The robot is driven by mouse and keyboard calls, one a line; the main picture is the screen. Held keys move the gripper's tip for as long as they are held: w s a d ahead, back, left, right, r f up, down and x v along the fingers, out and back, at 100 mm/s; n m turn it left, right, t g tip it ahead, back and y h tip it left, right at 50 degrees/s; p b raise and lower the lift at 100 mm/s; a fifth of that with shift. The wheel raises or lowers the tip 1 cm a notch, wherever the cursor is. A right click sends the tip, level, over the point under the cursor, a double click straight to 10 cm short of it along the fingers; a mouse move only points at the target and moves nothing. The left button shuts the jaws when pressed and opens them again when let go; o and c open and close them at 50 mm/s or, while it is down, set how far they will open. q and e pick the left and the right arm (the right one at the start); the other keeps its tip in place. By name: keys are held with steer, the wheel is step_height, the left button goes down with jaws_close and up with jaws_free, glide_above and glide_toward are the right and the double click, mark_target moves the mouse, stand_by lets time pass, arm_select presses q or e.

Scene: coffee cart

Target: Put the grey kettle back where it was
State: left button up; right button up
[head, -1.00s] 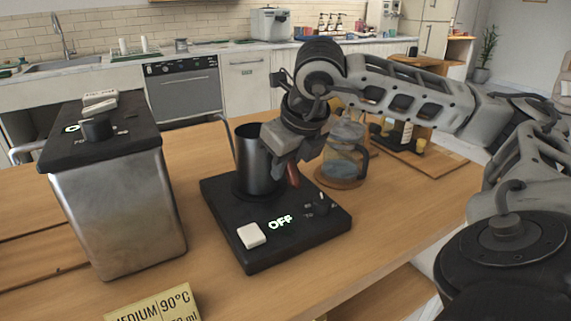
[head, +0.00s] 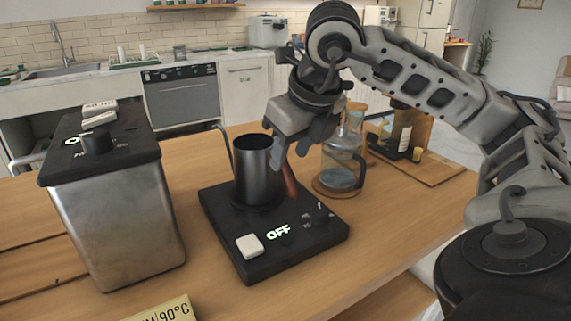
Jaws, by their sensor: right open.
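The grey kettle (head: 256,172) stands upright on the black heating base (head: 275,262), toward its back. Its thin spout rises on the left, and its brown handle (head: 289,180) is on the right. The base's display reads "OFF". My right gripper (head: 292,146) is open, just above and to the right of the kettle, close to the top of the handle. Whether a finger touches the handle I cannot tell. My left gripper does not show.
A glass jug (head: 342,160) stands on a round wooden coaster behind the base, near my right gripper. A metal box (head: 122,215) with a dark top stands at left. A yellow card (head: 165,311) lies in front. A wooden tray (head: 440,170) with items is back right.

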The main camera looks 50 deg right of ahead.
steer(key=p+v, duration=0.1)
steer(key=v, duration=0.4)
steer(key=shift+s+r, duration=0.15)
steer(key=shift+r, duration=0.1)
stand_by(0.3)
